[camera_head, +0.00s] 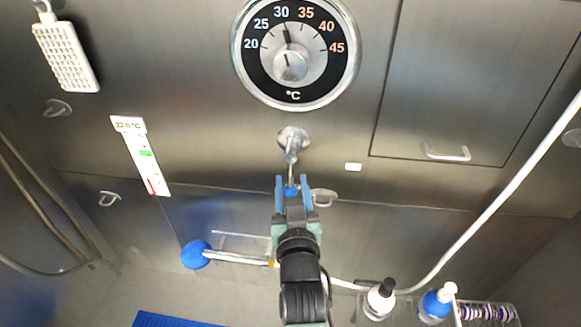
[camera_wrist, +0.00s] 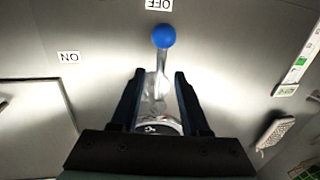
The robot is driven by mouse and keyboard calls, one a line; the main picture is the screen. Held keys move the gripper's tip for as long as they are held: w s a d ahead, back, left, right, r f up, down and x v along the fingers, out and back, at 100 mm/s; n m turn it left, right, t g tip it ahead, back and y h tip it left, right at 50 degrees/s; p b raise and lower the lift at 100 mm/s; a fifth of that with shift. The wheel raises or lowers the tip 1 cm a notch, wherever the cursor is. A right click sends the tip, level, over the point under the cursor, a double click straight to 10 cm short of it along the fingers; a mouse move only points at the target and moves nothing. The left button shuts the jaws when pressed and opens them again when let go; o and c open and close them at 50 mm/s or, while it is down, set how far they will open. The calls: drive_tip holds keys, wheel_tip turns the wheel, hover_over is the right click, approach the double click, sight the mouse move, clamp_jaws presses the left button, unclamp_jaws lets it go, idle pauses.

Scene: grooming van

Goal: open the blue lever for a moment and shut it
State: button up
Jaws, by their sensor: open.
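The blue lever is a metal handle with a round blue knob on the steel wall. In the head view its knob (camera_head: 291,191) hangs straight below the metal pivot (camera_head: 292,138), between the finger tips of my gripper (camera_head: 292,182). In the wrist view, upside down, the knob (camera_wrist: 162,36) is beyond the fingertips of my open gripper (camera_wrist: 160,74) and beside the OFF label (camera_wrist: 159,5). The ON label (camera_wrist: 69,57) is to the left there. I cannot tell whether the fingers touch the lever.
A round temperature dial (camera_head: 291,62) is above the lever. A white hose (camera_head: 490,215) runs at the right. A blue-ended brush (camera_head: 196,254) is left below my gripper, and bottles (camera_head: 380,298) stand at the lower right. A cabinet handle (camera_head: 446,153) sticks out at the right.

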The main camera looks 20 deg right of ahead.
sight(291, 177)
drive_tip(key=shift+w+d+p, duration=0.15)
drive_tip(key=shift+w+d, duration=0.05)
drive_tip(key=shift+w, duration=0.7)
drive_tip(key=shift+w+d+p, duration=0.15)
drive_tip(key=shift+w, duration=0.7)
clamp_jaws()
